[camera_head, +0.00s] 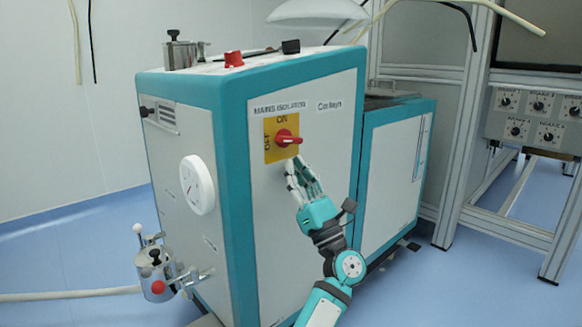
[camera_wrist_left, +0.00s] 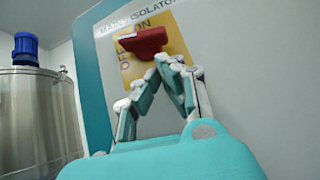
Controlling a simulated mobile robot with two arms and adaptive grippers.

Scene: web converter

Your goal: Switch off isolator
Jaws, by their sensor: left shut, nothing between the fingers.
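The red isolator knob (camera_head: 287,138) sits on a yellow plate (camera_head: 270,152) on the white front panel of a teal-edged machine. The plate reads ON at the top and OFF at the left, under the label "MAINS ISOLATOR". The knob's handle lies roughly level. My left gripper (camera_head: 297,164) is shut and empty, with its fingertips just below the knob. In the left wrist view, the fingertips (camera_wrist_left: 172,62) meet close under the right part of the red knob (camera_wrist_left: 142,42). I cannot tell whether they touch it. My right gripper is not in view.
A white dial (camera_head: 197,184) and a metal fitting (camera_head: 155,265) are on the machine's left side. A metal frame with a control panel (camera_head: 530,115) stands right. Blue floor is open at the left.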

